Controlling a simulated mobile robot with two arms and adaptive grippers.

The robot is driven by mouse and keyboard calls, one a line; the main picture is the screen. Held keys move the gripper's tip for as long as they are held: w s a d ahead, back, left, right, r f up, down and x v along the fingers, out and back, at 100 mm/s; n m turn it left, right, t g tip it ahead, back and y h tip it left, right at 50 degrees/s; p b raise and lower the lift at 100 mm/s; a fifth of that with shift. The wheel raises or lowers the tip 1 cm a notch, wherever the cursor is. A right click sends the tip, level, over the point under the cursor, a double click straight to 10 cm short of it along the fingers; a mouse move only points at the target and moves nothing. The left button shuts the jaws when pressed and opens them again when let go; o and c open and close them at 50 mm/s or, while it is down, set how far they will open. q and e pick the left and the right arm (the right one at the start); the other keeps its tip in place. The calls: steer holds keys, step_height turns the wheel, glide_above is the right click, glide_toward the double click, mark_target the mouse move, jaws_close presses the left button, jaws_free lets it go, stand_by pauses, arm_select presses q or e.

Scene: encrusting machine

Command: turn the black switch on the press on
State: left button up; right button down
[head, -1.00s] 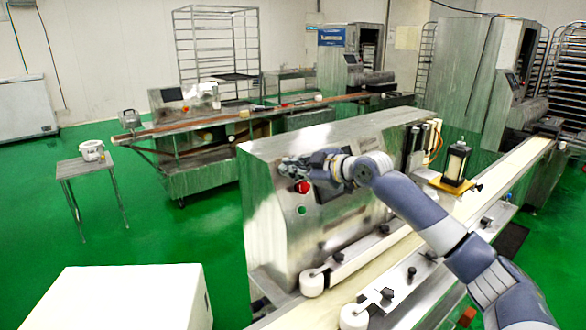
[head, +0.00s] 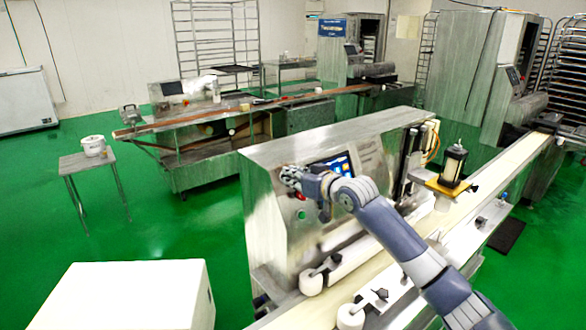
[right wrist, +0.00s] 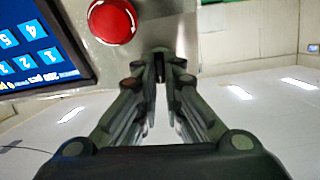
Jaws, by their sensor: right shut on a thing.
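The press (head: 270,225) is a steel machine with a sloped front panel. Its screen (head: 335,167) is lit blue; the lit screen with number keys also shows in the right wrist view (right wrist: 35,45). My right gripper (head: 287,178) is at the panel's upper left, above the red button (head: 300,195). In the right wrist view its fingers (right wrist: 159,66) come together beside the red button (right wrist: 112,20), shut on the black switch, which the fingertips mostly hide. My left gripper is not in view.
A green button (head: 301,215) sits below the red one. A conveyor belt (head: 495,190) with rollers runs along the press front. A white box (head: 140,295) stands at the lower left. Green floor is open between the box and a small table (head: 85,162).

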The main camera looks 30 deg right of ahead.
steer(key=m+p, duration=0.2)
steer(key=m+h+p, duration=0.1)
steer(key=m, duration=0.1)
steer(key=m+p, duration=0.2)
steer(key=shift+r+h+p, duration=0.25)
steer(key=shift+h+p, duration=0.05)
steer(key=shift+p, duration=0.05)
steer(key=shift+f+m+g+p, duration=0.2)
steer(key=shift+m+g+p, duration=0.1)
steer(key=shift+m+p, duration=1.05)
steer(key=c, duration=1.7)
jaws_free()
steer(key=shift+s, duration=0.1)
steer(key=v, duration=1.1)
steer(key=shift+s+a+r, duration=0.15)
steer(key=shift+s+a, duration=0.05)
steer(key=shift+s, duration=0.15)
